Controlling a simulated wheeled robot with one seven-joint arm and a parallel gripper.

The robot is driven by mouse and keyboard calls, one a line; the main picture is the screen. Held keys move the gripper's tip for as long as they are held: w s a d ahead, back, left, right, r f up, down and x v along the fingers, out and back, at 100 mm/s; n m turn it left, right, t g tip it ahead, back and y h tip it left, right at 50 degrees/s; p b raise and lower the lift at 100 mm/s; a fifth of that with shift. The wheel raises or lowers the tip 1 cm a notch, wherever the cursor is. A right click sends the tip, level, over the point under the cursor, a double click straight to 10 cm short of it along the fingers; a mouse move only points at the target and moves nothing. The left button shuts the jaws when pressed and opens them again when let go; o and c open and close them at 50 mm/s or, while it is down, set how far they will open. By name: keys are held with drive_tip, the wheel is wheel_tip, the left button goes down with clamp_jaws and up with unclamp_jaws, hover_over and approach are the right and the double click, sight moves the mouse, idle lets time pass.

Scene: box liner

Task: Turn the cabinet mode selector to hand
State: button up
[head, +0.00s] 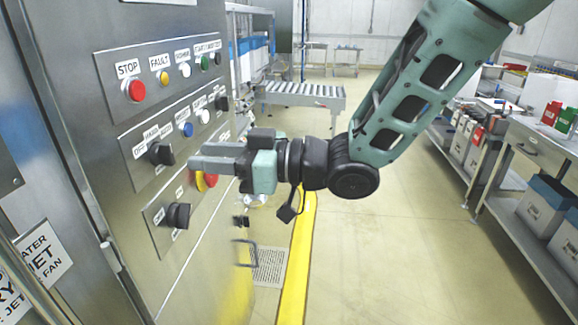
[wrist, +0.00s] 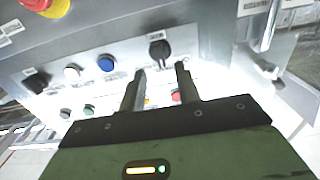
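The cabinet control panel (head: 118,75) fills the left of the head view. The wrist view shows that knob (wrist: 160,50) upside down, just beyond my fingertips and in line with the gap. My gripper (head: 192,158) is open and empty, pointing at the panel, apparently clear of the knob.
A red and yellow emergency stop (head: 210,180) sits below and behind my fingers. Blue (head: 186,129) and white (head: 203,116) buttons sit beside the knob. Above is a red stop button (head: 136,90). Floor to the right is clear up to a bench (head: 540,150).

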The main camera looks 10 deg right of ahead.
drive_tip(key=b+v, duration=0.3)
drive_tip(key=v, duration=0.9)
drive_tip(key=shift+d, duration=0.2)
